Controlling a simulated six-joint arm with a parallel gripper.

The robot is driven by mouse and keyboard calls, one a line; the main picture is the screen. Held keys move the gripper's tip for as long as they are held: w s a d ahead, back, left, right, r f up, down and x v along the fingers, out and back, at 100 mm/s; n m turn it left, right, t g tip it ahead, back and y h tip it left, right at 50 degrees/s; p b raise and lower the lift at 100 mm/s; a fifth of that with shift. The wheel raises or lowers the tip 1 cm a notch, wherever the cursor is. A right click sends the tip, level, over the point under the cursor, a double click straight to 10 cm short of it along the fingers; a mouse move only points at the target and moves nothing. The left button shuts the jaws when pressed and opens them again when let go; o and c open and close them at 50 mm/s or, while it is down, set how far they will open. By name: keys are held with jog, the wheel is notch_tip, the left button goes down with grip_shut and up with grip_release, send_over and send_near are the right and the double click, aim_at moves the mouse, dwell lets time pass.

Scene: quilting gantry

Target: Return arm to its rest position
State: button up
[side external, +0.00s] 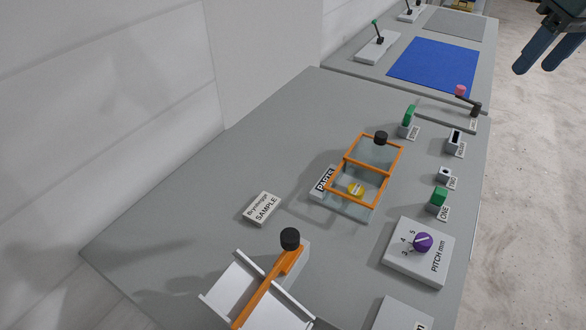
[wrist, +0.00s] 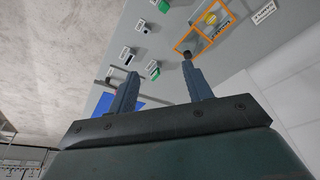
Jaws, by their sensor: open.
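My gripper (side external: 550,52) is at the top right of the side external view, partly cut off by the frame edge. In the wrist view my gripper (wrist: 158,82) shows two blue-grey fingers spread apart with nothing between them. It is open and empty, in the air clear of the table and the parts on it. The rest of my arm is out of view.
Below stand a grey table (side external: 200,215) with an orange-framed parts box (side external: 345,160), a pitch dial block (side external: 413,262), green blocks (side external: 439,197) and an orange lever (side external: 265,292). A blue mat (side external: 432,66) lies beyond. Bare floor (side external: 525,200) is at right.

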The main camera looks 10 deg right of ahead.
jog(key=s+d+f+t, duration=0.1)
jog(key=s+f, duration=0.3)
jog(key=s, duration=0.6)
jog(key=s+d+f+t, duration=0.1)
jog(key=s+d+f, duration=0.2)
jog(key=s, duration=0.7)
jog(key=shift+s+f+m, duration=0.3)
jog(key=shift+s+f, duration=0.05)
jog(key=shift+f, duration=0.05)
